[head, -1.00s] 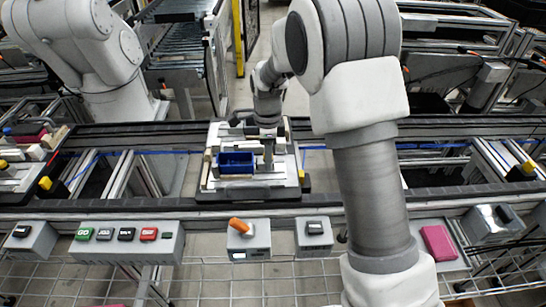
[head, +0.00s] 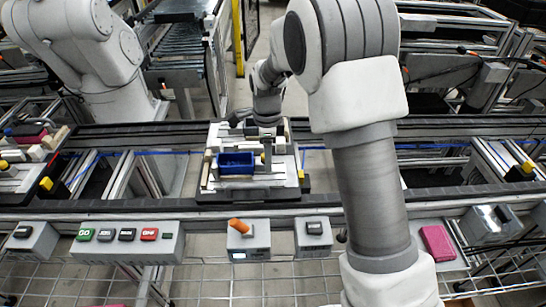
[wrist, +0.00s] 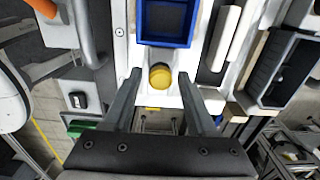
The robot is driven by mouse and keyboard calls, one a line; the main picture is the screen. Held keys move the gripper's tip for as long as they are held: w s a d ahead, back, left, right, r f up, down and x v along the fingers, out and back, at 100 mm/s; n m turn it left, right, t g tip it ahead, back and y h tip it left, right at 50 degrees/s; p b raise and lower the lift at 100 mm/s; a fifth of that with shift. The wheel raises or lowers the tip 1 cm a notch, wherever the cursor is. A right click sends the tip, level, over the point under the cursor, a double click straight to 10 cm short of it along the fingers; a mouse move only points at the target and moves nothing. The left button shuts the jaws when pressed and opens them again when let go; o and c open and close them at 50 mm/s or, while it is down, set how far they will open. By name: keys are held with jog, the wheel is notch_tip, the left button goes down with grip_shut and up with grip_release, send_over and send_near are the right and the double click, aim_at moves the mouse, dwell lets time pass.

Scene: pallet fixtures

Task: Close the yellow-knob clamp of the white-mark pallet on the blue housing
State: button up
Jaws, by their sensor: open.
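The blue housing (head: 236,163) sits on the white pallet (head: 292,177) on the conveyor in the head view. It also shows at the top of the wrist view (wrist: 168,22). The round yellow knob (wrist: 160,77) of the clamp is just below the housing in the wrist view. My gripper (wrist: 158,75) is open, one finger on each side of the knob, with visible gaps. In the head view my gripper (head: 266,150) is over the pallet, right of the housing. The clamp's lever position and the white mark cannot be made out.
Another pallet (head: 18,178) with yellow knobs stands at the far left. A button box (head: 127,240) and a box with an orange handle (head: 246,238) are in front of the conveyor. A second robot arm (head: 110,70) stands behind at left.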

jog(key=shift+r+p, duration=2.45)
jog(key=shift+r, duration=1.25)
